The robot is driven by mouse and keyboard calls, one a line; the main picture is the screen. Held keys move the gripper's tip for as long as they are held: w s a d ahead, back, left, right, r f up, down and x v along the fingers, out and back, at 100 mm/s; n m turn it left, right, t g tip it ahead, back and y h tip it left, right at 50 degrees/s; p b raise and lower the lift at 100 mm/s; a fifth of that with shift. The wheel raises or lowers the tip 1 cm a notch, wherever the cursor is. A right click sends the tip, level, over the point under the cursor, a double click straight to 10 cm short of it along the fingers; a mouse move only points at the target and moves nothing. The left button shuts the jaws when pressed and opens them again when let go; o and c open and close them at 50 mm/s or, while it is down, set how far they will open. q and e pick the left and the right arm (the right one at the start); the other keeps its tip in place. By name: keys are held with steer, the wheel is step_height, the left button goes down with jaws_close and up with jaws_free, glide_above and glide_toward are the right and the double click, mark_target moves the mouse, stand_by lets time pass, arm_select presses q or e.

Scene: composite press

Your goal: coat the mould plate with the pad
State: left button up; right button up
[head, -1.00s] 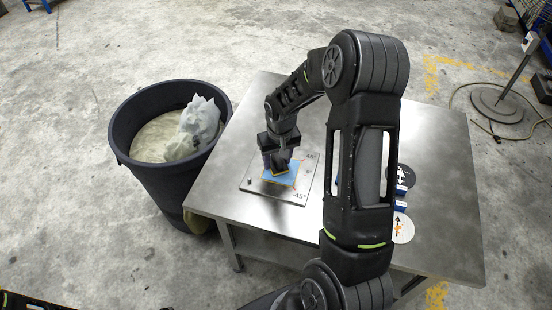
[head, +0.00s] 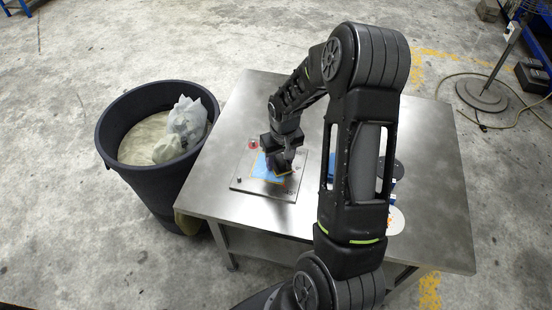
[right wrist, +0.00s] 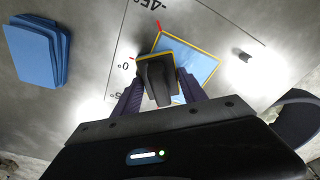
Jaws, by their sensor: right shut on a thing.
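The mould plate (head: 246,186) lies flat on the steel table, a thin grey square with angle marks. A blue square sheet with a yellow edge (head: 263,169) lies on it; it also shows in the right wrist view (right wrist: 200,56). My right gripper (head: 283,163) is over the right side of the sheet. In the right wrist view its purple fingers (right wrist: 160,92) are shut on a dark grey block, which I take for the pad (right wrist: 155,72). The pad's underside is hidden, so I cannot tell whether it touches the sheet. My left gripper is out of view.
A short dark peg (head: 239,180) stands at the plate's left edge. A stack of blue sheets (right wrist: 38,52) lies beside the plate, mostly behind my arm in the head view. A dark bin (head: 118,172) with pale waste stands left of the table (head: 232,120).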

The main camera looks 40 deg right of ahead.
steer(key=shift+s+d+r, duration=0.1)
steer(key=shift+s+d, duration=0.35)
steer(key=shift+s, duration=0.25)
steer(key=shift+w+a+b, duration=0.2)
steer(key=shift+w+a, duration=0.25)
steer(key=shift+w, duration=0.2)
steer(key=shift+w+a+b, duration=0.15)
steer(key=shift+w+a, duration=0.25)
steer(key=shift+w, duration=0.2)
